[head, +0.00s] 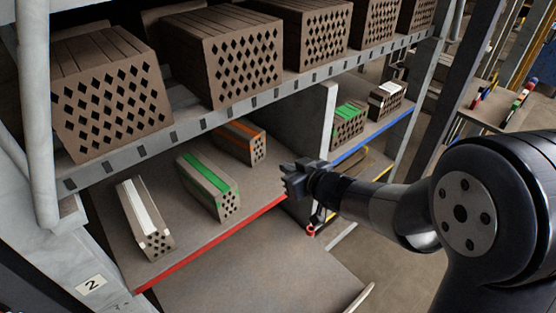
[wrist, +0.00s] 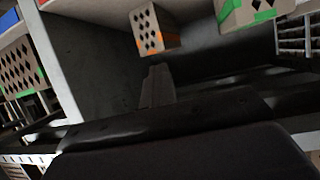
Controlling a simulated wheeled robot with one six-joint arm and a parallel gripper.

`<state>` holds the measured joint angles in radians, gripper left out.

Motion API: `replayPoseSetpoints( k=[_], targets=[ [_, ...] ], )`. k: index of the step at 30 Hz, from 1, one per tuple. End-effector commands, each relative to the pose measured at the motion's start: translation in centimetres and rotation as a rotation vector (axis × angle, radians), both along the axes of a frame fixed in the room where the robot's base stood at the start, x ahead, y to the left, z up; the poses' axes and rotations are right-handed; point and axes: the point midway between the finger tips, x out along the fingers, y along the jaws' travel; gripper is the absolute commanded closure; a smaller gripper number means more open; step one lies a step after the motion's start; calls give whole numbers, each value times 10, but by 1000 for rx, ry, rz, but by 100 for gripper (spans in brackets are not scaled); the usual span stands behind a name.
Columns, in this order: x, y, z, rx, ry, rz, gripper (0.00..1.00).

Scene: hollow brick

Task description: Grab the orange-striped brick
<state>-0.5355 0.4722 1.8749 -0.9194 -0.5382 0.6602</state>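The orange-striped brick (head: 240,143) lies on the lower shelf board, the farthest back of three striped bricks there. Its holed end faces the shelf's front edge. In the wrist view the same brick (wrist: 154,29) shows at top centre, holed end towards the camera, with orange marks at its corners. My gripper (head: 288,181) is in front of the shelf, to the right of and nearer than the brick, apart from it. In the wrist view my gripper's fingers (wrist: 158,84) point towards the brick with space between. The fingers overlap there, so their opening is unclear. No brick shows in them.
A green-striped brick (head: 208,187) and a white-striped brick (head: 145,220) lie left of it on the same board, which has a red front edge (head: 215,243). Large hollow bricks (head: 243,72) sit on the shelf above. A grey upright panel (head: 308,130) stands right of the orange-striped brick.

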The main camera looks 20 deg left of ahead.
Motion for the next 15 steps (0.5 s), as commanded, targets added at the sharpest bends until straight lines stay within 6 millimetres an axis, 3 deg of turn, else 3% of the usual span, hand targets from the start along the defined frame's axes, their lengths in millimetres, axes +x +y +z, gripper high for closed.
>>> replayPoseSetpoints(
  k=[4,15],
  targets=[
    [-7,-11,-4,-8,6,-2,100],
    [-10,-14,-2,-4,3,0,100]
  ],
)
